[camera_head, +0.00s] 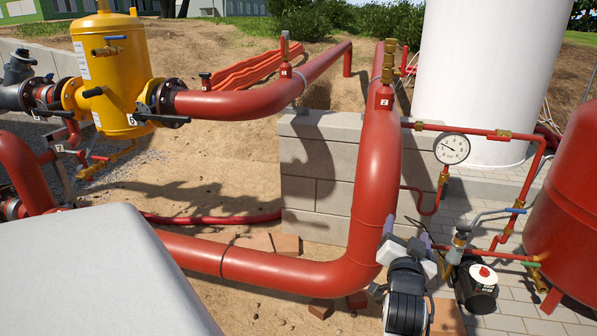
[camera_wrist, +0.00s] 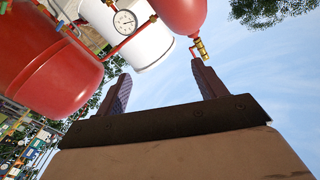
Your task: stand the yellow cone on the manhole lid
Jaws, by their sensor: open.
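Neither the yellow cone nor the manhole lid can be made out in either view. My gripper (camera_wrist: 162,82) shows in the wrist view with its two dark fingers wide apart and nothing between them. It is tilted upward, with sky, a white tank and red vessels behind it.
A thick red pipe (camera_head: 290,268) bends low across the middle. A grey block wall (camera_head: 325,165), white tank (camera_head: 468,80), pressure gauge (camera_head: 452,149) and red vessel (camera_head: 570,195) crowd the right. A yellow filter vessel (camera_head: 108,70) stands left. Bare sandy ground (camera_head: 215,170) lies between.

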